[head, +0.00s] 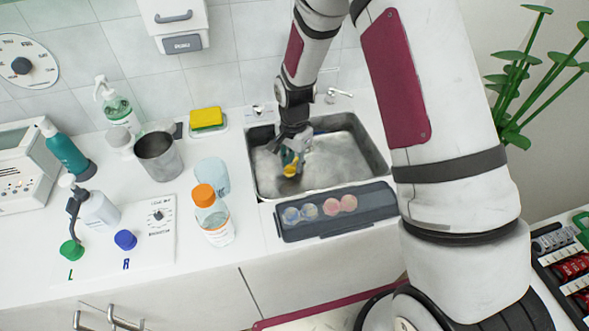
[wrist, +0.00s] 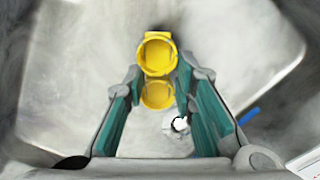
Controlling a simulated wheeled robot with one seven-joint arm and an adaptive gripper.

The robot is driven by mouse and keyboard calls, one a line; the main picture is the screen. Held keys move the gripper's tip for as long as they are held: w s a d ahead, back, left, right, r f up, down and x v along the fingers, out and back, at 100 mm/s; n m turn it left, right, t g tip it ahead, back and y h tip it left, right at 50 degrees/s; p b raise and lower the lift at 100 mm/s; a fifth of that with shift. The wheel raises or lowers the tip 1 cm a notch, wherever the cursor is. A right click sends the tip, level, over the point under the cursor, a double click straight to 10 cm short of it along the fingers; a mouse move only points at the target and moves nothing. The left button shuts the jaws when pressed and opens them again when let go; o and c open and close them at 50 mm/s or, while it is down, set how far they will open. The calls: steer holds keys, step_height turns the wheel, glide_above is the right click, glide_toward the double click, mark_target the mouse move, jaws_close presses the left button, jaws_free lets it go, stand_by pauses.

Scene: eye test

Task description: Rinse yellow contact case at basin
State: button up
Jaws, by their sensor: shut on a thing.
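The yellow contact case (wrist: 157,54) is held between the fingertips of my gripper (wrist: 157,82), seen in the wrist view. It has two round wells, and the one nearer the camera is partly between the teal finger pads. In the head view the yellow case (head: 290,170) shows small at the tip of my gripper (head: 291,158), inside the metal basin (head: 262,185). I cannot tell whether the case touches the basin floor. A round drain (wrist: 180,124) shows below the gripper. The faucet (head: 338,93) is at the basin's back edge, partly hidden by my arm.
A dark case with round lenses (head: 335,210) stands along the basin's front edge. An orange-capped bottle (head: 211,215), a clear cup (head: 212,175) and a metal cup (head: 158,156) stand left of the basin. A yellow sponge (head: 206,117) lies behind. A green cap (head: 71,250) and blue cap (head: 125,239) sit front left.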

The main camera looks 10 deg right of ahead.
mark_target(294, 169)
steer(key=shift+r, duration=0.1)
step_height(294, 169, up, 11)
steer(key=p, duration=0.4)
steer(key=shift+r+p, duration=0.2)
steer(key=shift+p, duration=0.1)
stand_by(0.6)
stand_by(2.0)
step_height(294, 169, up, 4)
steer(key=shift+f+p, duration=0.1)
steer(key=shift+p, duration=0.5)
stand_by(0.5)
steer(key=s+d+f+n, duration=0.2)
steer(key=s+d+n, duration=0.2)
steer(key=n, duration=0.7)
steer(key=shift+d, duration=0.6)
